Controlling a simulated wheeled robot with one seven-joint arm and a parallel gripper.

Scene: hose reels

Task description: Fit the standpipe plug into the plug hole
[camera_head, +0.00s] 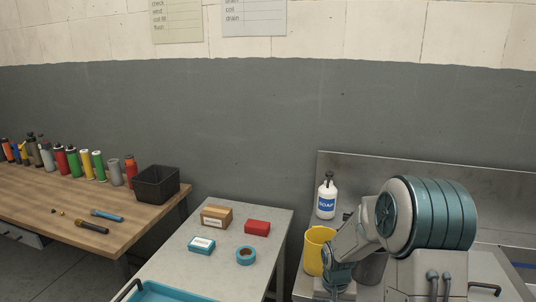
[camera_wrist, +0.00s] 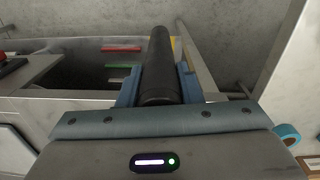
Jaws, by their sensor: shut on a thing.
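In the wrist view, my gripper (camera_wrist: 160,75) is shut on a long dark cylinder, which looks like the standpipe plug (camera_wrist: 160,62). The blue fingers are on both sides of it, and it points away from the camera. Its far end reaches over a grey basin-like recess (camera_wrist: 80,76); I cannot tell whether it touches anything. The plug hole cannot be made out in either view. In the head view my arm hangs over the metal sink unit at right, and the fingers and plug are hidden.
In the head view a yellow cup (camera_head: 318,250) and a soap bottle (camera_head: 326,196) stand close to my arm. A grey table (camera_head: 221,240) to the left holds a brown box (camera_head: 216,216), a red box (camera_head: 257,227) and blue tape (camera_head: 245,256). A wooden bench (camera_head: 60,205) is further left.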

